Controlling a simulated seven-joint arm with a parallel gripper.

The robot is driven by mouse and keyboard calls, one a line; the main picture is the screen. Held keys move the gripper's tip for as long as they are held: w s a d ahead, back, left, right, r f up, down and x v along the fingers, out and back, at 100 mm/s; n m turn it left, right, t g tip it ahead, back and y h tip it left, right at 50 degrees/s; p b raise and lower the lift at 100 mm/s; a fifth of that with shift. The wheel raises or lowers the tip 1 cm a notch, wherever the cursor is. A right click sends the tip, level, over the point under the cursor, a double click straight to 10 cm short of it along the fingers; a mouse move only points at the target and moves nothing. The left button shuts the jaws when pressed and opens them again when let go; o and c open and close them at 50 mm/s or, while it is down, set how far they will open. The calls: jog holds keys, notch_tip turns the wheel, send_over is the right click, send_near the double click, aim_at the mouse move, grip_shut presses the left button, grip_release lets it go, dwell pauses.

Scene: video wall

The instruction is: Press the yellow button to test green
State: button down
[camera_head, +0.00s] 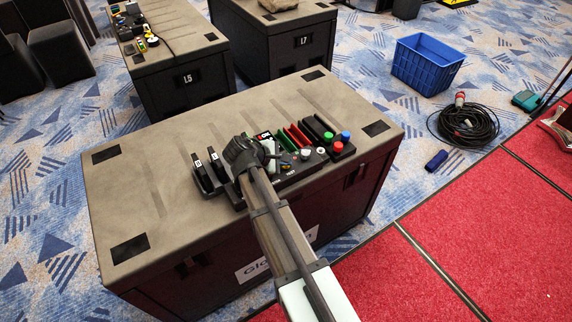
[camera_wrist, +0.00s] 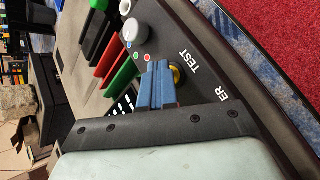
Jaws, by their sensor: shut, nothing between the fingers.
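The yellow button (camera_wrist: 175,74) shows in the wrist view beside the printed word TEST (camera_wrist: 203,62) on a black control panel (camera_wrist: 190,40). My gripper (camera_wrist: 157,80) has its blue fingers together, with nothing between them. Their tips are right at the button and cover part of it; I cannot tell whether they touch it or whether it is pressed down. Small green (camera_wrist: 136,56) and red (camera_wrist: 148,57) dots sit near the tips.
A white knob (camera_wrist: 134,31) is close to the fingers. Red, green and blue buttons (camera_head: 345,136) and upright red and black slabs crowd the panel. Black holders (camera_head: 207,175) stand left of my arm on the case (camera_head: 150,190). The case top's left side is clear.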

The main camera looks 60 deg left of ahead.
aim_at(284, 167)
jog(key=shift+r, duration=0.9)
jog(key=shift+r, duration=0.15)
jog(key=shift+r, duration=2.35)
